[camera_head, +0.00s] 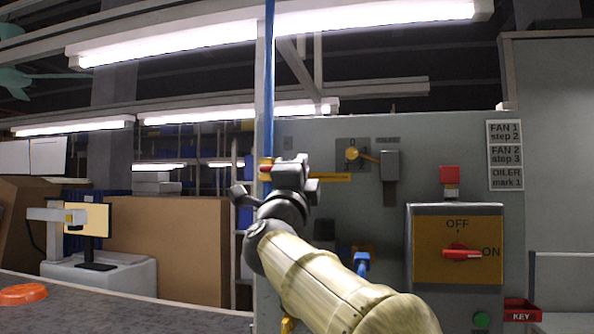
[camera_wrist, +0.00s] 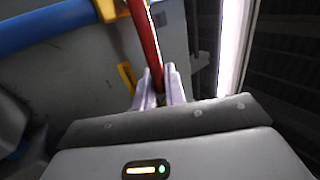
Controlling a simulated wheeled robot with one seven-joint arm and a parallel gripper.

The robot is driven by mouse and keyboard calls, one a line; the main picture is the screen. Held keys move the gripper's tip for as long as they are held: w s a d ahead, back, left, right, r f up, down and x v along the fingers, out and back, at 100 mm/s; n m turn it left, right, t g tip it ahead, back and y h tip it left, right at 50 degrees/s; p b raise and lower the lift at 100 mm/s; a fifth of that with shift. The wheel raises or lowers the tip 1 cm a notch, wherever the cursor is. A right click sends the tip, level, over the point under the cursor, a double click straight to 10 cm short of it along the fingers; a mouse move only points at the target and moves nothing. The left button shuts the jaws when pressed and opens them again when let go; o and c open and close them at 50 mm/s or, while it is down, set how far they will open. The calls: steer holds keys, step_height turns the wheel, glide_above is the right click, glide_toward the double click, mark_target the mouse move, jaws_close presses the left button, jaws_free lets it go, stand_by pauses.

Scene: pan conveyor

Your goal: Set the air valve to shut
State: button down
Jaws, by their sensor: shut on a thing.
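The air valve is on a vertical blue pipe (camera_head: 268,80) at the panel's left side. The pipe also crosses the upper left of the wrist view (camera_wrist: 50,26), with a yellow fitting (camera_wrist: 108,9) on it. The valve's red lever (camera_wrist: 145,38) runs down between the fingers, looking roughly crosswise to the pipe there. My gripper (camera_wrist: 160,78) is shut on the lever's end. In the head view my gripper (camera_head: 290,167) is in front of the pipe and hides most of the valve. Only small red bits show beside it, so the exact lever angle is unclear.
The grey panel (camera_head: 470,150) carries a yellow rotary knob (camera_head: 352,154), a red button (camera_head: 449,175) and a red OFF/ON switch (camera_head: 462,254) pointing to ON. A KEY box (camera_head: 522,311) is lower right. A monitor (camera_head: 88,220) and a dark belt surface (camera_head: 120,312) lie left.

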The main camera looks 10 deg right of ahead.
steer(key=shift+f, duration=0.1)
steer(key=c, duration=1.5)
jaws_free()
steer(key=shift+c, duration=0.2)
steer(key=b+v, duration=0.4)
steer(key=v, duration=1.3)
steer(key=shift+b, duration=0.35)
steer(key=shift+a+f, duration=0.1)
